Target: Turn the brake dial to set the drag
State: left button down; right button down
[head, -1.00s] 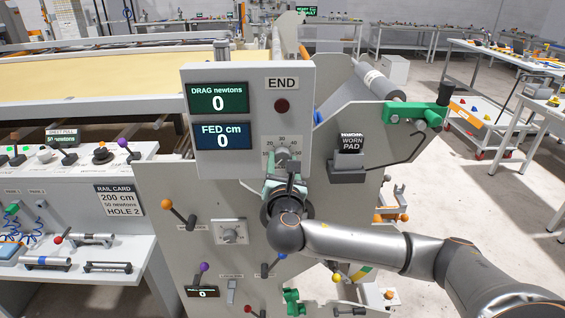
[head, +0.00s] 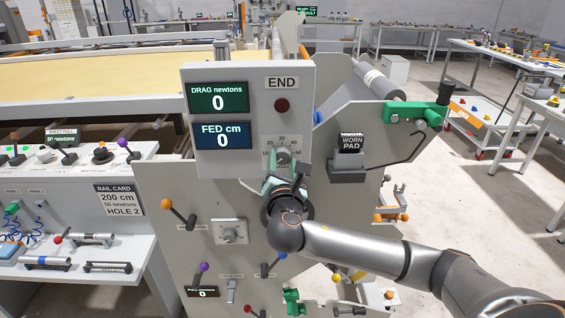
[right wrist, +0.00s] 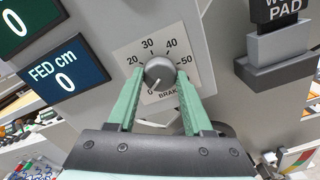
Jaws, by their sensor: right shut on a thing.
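The brake dial (head: 283,155) is a round dark grey knob on the grey end panel, below the label END. In the right wrist view the dial (right wrist: 160,72) sits on a white scale plate (right wrist: 148,56) marked 0, 20, 30, 40, 50 and BRAKE. Its pale pointer line aims down at the 0. My right gripper (right wrist: 161,80) is shut on the dial, one green finger on each side; it also shows in the head view (head: 284,170). The drag display (head: 218,98) reads 0 newtons. My left gripper is not in view.
The FED cm display (head: 222,135) reads 0. A rail card (head: 119,199) at left reads 200 cm, 50 newtons, HOLE 2. A worn pad holder (head: 349,160) juts out right of the dial. Several coloured levers, including an orange-knobbed one (head: 167,204), stand on the panel below.

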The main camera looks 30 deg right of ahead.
jog(key=m, duration=0.5)
jog(key=shift+f+m+b, duration=0.15)
jog(key=shift+m+b, duration=0.15)
jog(key=shift+b, duration=0.05)
jog(key=m+b, duration=0.1)
jog(key=m, duration=0.4)
jog(key=m+b, duration=0.1)
jog(key=m, duration=0.5)
jog(key=shift+m+b, duration=0.35)
jog(key=shift+m, duration=0.05)
jog(key=m+b, duration=0.1)
jog(key=m, duration=0.3)
jog(key=shift+m, duration=0.4)
jog(key=shift+c, duration=1.5)
grip_release()
